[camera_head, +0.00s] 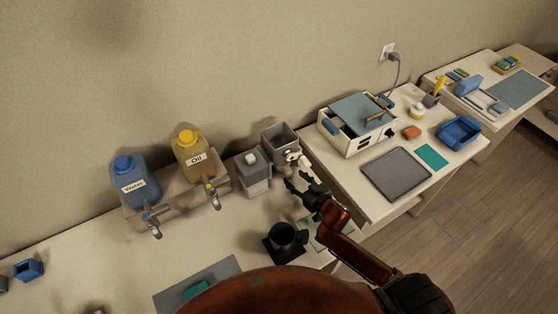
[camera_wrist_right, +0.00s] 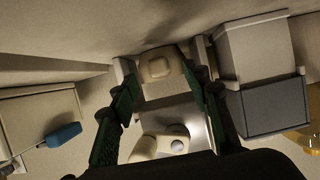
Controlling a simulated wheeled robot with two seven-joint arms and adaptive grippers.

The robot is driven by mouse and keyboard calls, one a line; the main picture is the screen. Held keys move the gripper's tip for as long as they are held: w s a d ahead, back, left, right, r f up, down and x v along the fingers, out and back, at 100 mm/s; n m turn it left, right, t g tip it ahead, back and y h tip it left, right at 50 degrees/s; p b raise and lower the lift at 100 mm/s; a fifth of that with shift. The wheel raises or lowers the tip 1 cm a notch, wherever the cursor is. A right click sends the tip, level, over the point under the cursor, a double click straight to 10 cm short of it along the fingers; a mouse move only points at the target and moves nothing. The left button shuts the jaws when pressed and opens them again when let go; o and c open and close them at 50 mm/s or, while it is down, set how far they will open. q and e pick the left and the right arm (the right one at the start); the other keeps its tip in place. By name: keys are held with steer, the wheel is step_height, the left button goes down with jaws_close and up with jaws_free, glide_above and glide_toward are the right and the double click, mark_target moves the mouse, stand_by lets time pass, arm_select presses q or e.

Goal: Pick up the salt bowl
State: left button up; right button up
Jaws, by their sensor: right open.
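I cannot tell for sure which thing is the salt bowl; none has a readable salt label. My right gripper (camera_head: 297,182) is open and empty, just in front of an open-topped grey box (camera_head: 279,137) with cream round parts (camera_head: 293,157) at its front. In the right wrist view, the open fingers (camera_wrist_right: 158,75) frame a cream, rounded-square piece (camera_wrist_right: 156,62). A cream part with a silvery round face (camera_wrist_right: 173,145) lies lower between the fingers. No contact shows. My left gripper is not in view.
A grey dispenser (camera_head: 254,177) stands left of the box, then the oil jug (camera_head: 190,146) and water jug (camera_head: 127,170) with taps. A black cup (camera_head: 286,236) stands nearer. The warmer box (camera_head: 352,139) and a grey mat (camera_head: 397,174) are on the right table.

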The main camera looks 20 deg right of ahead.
mark_target(291, 174)
steer(key=x, duration=0.3)
steer(key=shift+w+r, duration=0.1)
steer(key=shift+r, duration=0.05)
steer(key=x, duration=0.3)
steer(key=c, duration=0.6)
jaws_close()
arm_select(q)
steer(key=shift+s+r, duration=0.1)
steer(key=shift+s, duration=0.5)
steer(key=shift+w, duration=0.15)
